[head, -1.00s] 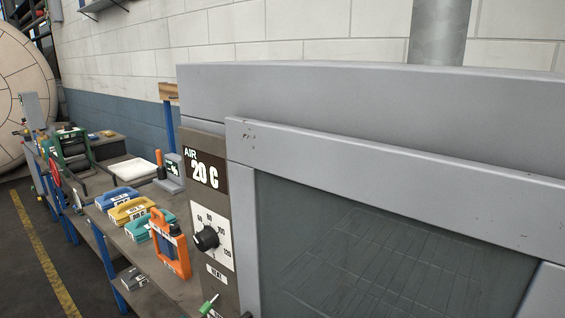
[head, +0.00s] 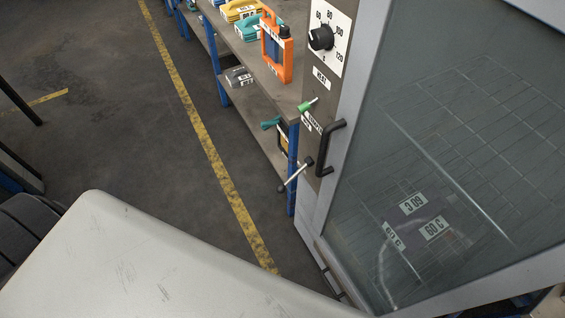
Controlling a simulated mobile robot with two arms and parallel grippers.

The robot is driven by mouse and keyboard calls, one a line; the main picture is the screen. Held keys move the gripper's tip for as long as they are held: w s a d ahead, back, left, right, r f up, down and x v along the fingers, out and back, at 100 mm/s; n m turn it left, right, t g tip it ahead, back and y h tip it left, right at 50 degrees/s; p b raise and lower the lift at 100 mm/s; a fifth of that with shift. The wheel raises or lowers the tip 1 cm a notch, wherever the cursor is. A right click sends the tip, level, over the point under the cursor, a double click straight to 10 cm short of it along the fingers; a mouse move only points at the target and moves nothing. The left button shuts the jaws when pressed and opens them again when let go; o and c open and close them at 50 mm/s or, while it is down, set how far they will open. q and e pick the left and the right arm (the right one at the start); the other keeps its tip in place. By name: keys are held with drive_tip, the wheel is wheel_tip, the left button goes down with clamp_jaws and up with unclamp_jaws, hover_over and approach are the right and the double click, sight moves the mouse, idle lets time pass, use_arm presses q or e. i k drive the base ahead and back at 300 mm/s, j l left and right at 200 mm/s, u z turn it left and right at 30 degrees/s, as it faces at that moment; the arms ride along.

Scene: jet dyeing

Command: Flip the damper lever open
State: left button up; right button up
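A thin metal lever (head: 296,175) with a dark ball end sits low on the narrow control panel of the grey cabinet. It slants down and left from a dark pivot. It appears to be the damper lever, though the label above it is too small to read surely. A small green-tipped toggle (head: 307,105) is higher on the same panel. A black door handle (head: 329,147) is just right of the lever. Neither of my grippers is in view, and nothing touches the lever.
The cabinet's glass door (head: 450,150) fills the right side. Left of the panel is a workbench with an orange container (head: 276,54) near its edge and a lower shelf (head: 258,128). A yellow floor line (head: 203,140) crosses open grey floor farther left.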

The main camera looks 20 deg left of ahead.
sight(281, 188)
drive_tip(key=j+z, duration=0.1)
drive_tip(key=z, duration=0.3)
drive_tip(key=j+z, duration=0.15)
drive_tip(key=z, duration=0.2)
drive_tip(key=j+z, duration=0.1)
drive_tip(key=z, duration=0.3)
drive_tip(key=j+z, duration=0.1)
drive_tip(key=z, duration=0.3)
drive_tip(key=k+j+z, duration=0.4)
drive_tip(key=j, duration=0.25)
drive_tip(key=k+j+z, duration=0.35)
drive_tip(key=k+j, duration=0.45)
